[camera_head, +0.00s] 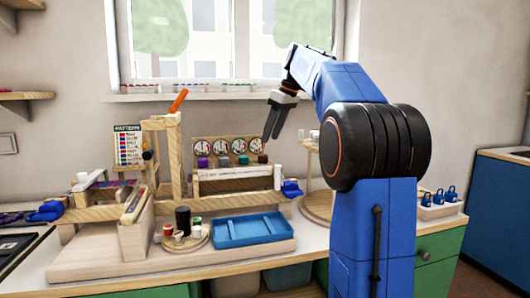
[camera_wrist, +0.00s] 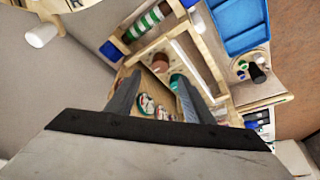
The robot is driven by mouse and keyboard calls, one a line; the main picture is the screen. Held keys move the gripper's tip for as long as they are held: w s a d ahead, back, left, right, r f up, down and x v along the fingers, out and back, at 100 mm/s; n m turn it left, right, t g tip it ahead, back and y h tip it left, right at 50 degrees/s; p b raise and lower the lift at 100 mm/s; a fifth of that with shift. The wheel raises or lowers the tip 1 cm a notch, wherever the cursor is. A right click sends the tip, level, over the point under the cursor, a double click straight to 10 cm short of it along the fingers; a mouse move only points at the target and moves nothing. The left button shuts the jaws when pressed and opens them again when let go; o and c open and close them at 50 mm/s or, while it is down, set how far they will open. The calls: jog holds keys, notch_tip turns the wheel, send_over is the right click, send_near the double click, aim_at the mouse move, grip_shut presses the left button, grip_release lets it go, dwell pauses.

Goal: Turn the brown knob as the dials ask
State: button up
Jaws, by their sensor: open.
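The brown knob (camera_head: 262,158) is the rightmost of a row of coloured knobs on a wooden rack in the head view. A round dial (camera_head: 255,145) stands above it; its markings are too small to read. My gripper (camera_head: 270,138) hangs above and slightly right of the brown knob, fingers pointing down, apart from it. In the wrist view the brown knob (camera_wrist: 160,62) shows beyond the open, empty fingers of my gripper (camera_wrist: 157,82). Round dials (camera_wrist: 145,103) show between the fingers.
A purple knob (camera_head: 203,162) and a teal knob (camera_head: 224,161) sit left on the same rack. A blue tray (camera_head: 253,229) lies in front. A wooden post (camera_head: 173,155) and a pattern chart (camera_head: 128,146) stand left. A round wooden stand (camera_head: 318,206) is right.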

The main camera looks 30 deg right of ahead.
aim_at(263, 155)
jog(key=x, duration=0.7)
jog(key=shift+w+a+f, duration=0.1)
jog(key=shift+f, duration=0.1)
jog(key=c, duration=1)
